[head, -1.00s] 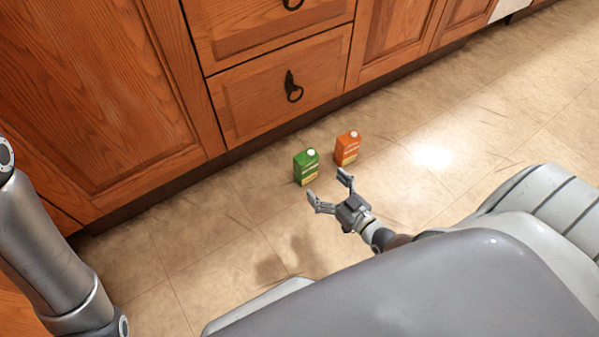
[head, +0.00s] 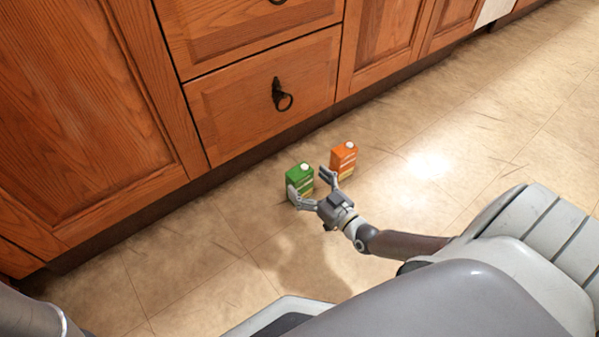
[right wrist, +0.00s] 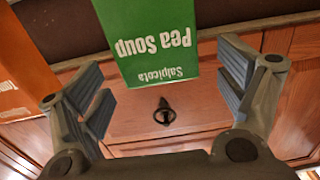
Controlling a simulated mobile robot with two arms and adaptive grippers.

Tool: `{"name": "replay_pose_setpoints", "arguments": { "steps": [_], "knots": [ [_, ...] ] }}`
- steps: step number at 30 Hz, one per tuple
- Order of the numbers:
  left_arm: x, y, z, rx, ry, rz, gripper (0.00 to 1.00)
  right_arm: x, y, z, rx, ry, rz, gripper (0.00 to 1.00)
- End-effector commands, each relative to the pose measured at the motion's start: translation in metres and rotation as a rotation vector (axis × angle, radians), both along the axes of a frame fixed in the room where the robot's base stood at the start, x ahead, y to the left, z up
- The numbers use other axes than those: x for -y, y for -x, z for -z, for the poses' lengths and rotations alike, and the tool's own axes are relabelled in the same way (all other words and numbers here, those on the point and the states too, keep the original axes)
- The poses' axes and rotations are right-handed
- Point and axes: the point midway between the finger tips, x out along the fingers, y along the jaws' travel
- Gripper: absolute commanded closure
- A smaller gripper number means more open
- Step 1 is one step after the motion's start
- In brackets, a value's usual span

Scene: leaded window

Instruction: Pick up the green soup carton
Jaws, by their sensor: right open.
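The green soup carton (head: 299,180) stands upright on the floor near the cabinets, with a white cap on top. My right gripper (head: 313,186) is open just in front of it, its fingers reaching toward the carton's two sides. In the right wrist view the carton (right wrist: 150,45) shows upside down with the words "Pea Soup", between the lines of the two open fingers (right wrist: 165,95). I cannot tell whether a finger touches it. My left gripper is not in view.
An orange carton (head: 343,159) stands just right of the green one; it shows at the left in the right wrist view (right wrist: 20,75). Wooden cabinets with a drawer (head: 265,95) rise close behind. The tiled floor (head: 420,165) to the right is clear.

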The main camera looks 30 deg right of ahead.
Motion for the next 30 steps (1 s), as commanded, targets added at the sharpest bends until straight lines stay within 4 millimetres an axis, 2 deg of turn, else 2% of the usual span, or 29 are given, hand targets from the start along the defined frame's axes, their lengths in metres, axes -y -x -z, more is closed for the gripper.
{"name": "replay_pose_setpoints", "arguments": {
  "steps": [1,6,11,18,30],
  "knots": [
    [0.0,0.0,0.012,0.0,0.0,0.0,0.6,-0.001,-0.007,0.005,0.005,-0.001,-0.002,0.11],
    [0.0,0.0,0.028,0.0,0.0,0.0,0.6,-0.003,-0.028,0.004,0.005,-0.001,-0.001,0.11],
    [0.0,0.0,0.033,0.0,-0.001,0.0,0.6,-0.004,-0.039,0.002,0.003,0.001,-0.001,0.11],
    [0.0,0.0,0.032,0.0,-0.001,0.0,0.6,-0.004,-0.039,0.0,0.001,0.0,-0.001,0.11],
    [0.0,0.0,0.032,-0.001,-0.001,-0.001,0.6,-0.003,-0.039,0.001,0.001,0.0,-0.001,0.61]
  ]
}}
